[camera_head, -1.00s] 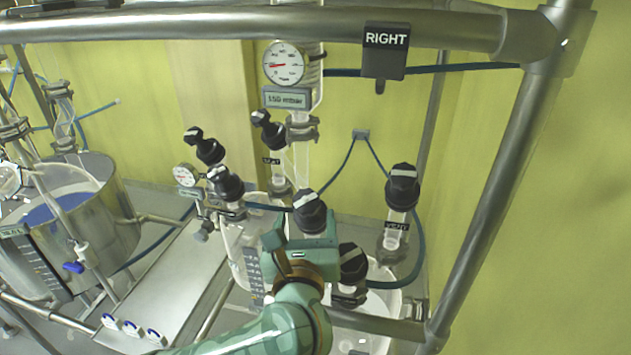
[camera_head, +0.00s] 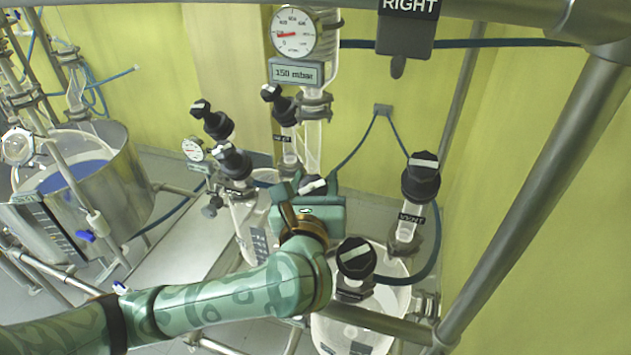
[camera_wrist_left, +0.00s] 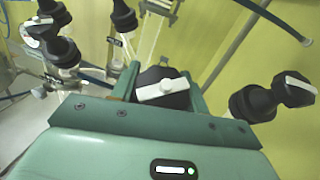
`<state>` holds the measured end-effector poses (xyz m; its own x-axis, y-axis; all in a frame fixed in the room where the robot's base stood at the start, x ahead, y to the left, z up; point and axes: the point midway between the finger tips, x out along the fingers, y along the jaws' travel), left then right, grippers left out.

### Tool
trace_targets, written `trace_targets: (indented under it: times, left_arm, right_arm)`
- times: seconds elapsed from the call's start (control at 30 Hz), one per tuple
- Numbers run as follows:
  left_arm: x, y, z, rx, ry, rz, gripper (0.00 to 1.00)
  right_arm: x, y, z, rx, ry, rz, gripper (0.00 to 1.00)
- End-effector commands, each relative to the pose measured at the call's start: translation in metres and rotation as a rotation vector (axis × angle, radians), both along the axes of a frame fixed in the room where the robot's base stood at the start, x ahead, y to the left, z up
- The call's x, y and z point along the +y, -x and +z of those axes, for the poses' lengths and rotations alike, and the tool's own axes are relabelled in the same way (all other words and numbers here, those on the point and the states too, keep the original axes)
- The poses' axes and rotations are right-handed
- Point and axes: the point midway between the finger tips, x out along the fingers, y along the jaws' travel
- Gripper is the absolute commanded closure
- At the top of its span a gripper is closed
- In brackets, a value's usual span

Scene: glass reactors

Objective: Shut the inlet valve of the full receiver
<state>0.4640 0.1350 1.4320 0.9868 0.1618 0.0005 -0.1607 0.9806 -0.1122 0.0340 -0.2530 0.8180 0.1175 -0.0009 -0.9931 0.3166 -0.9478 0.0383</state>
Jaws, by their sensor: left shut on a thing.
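My left gripper (camera_head: 312,188) is shut on a black valve knob (camera_head: 313,183) with a white bar on top. In the left wrist view the knob (camera_wrist_left: 158,78) sits between the two green fingers (camera_wrist_left: 160,93), its white bar nearly crosswise between them. The gripper hides the stem and label below it. Two glass receivers stand below the valves: a left one (camera_head: 246,222) and a right one (camera_head: 392,299). The arm partly covers them, and I cannot tell their fill levels clearly. My right gripper is not in view.
Other black-knobbed valves stand close by: right (camera_head: 421,178), front (camera_head: 356,258), left (camera_head: 232,161) and behind (camera_head: 279,103). A gauge reading 150 mbar (camera_head: 295,73) hangs above. A steel frame post (camera_head: 530,200) rises at right; a steel vessel (camera_head: 120,190) stands at left.

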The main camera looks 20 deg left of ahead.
Motion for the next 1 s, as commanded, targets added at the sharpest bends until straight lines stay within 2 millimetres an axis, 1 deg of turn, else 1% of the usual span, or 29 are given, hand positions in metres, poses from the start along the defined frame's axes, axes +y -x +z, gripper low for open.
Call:
trace_targets:
  times: [0.2, 0.37, 0.67, 0.87, 1.0]
  left_arm:
    - [0.001, -0.001, -0.001, 0.001, -0.009, -0.012, 0.78]
    - [0.0, -0.001, -0.001, -0.002, -0.038, -0.059, 0.78]
    - [-0.003, -0.001, 0.0, -0.006, -0.153, -0.254, 0.78]
    - [-0.006, 0.0, 0.002, -0.005, -0.247, -0.418, 0.78]
    - [-0.008, 0.0, 0.003, -0.008, -0.314, -0.534, 0.78]
  right_arm:
    - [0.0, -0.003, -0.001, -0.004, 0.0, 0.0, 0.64]
    - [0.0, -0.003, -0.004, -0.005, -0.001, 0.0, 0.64]
    - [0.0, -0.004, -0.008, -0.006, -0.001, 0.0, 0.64]
    - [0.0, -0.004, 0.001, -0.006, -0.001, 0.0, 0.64]
    - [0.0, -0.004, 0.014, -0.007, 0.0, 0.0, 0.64]
